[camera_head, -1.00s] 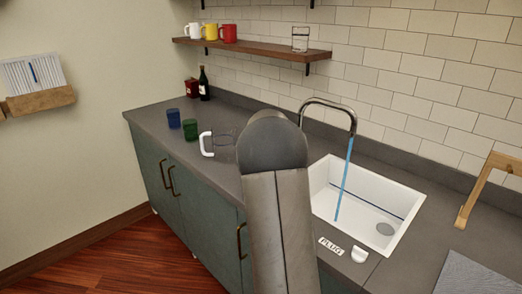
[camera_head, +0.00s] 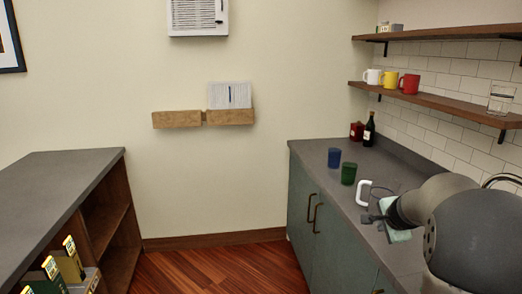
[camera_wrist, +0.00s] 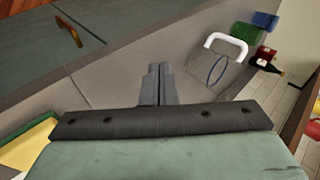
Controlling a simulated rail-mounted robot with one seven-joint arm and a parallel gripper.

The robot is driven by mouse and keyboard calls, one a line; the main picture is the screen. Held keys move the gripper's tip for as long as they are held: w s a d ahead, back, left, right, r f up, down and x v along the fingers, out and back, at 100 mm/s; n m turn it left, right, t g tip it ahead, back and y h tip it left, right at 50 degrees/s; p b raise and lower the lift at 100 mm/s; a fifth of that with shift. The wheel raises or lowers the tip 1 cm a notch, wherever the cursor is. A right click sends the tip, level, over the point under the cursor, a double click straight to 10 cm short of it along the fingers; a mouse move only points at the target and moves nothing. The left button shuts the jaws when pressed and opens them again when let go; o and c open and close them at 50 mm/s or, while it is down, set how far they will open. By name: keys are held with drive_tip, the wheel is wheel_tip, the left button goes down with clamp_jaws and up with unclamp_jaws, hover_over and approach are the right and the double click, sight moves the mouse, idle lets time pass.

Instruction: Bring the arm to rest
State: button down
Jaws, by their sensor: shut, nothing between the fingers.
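My gripper (camera_head: 372,218) is at the right of the head view, over the counter and close to the white-handled clear pitcher (camera_head: 364,193). In the wrist view my gripper's fingers (camera_wrist: 158,70) are together with nothing between them. The pitcher's white handle (camera_wrist: 226,40) shows up and right of the fingers there, apart from them. My arm fills the lower right of the head view and hides part of the counter; the sink is not visible there.
The counter (camera_head: 318,150) carries a blue cup (camera_head: 334,158), a green cup (camera_head: 348,174), a dark bottle (camera_head: 369,130) and a red container (camera_head: 356,132). Mugs stand on the wooden shelf (camera_head: 445,103) above. A grey-topped unit (camera_head: 65,180) stands left. Red floor (camera_head: 215,268) lies open between.

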drive_tip(key=s+a+n+g+y, duration=0.2)
drive_tip(key=s+a+n, duration=0.5)
drive_tip(key=a, duration=0.5)
drive_tip(key=s+a+f+n+g, duration=0.2)
drive_tip(key=s+a+n, duration=0.1)
drive_tip(key=s, duration=0.6)
drive_tip(key=s+a+f+n+g, duration=0.2)
drive_tip(key=s+a+n, duration=0.2)
drive_tip(key=s, duration=0.5)
drive_tip(key=s+a+f+n+g, duration=0.1)
drive_tip(key=s+a+f+n, duration=0.1)
drive_tip(key=s, duration=0.7)
drive_tip(key=shift+a+n+g+h, duration=0.3)
drive_tip(key=shift+a+n+g, duration=0.1)
drive_tip(key=shift+a+n, duration=0.35)
drive_tip(key=shift+d, duration=0.1)
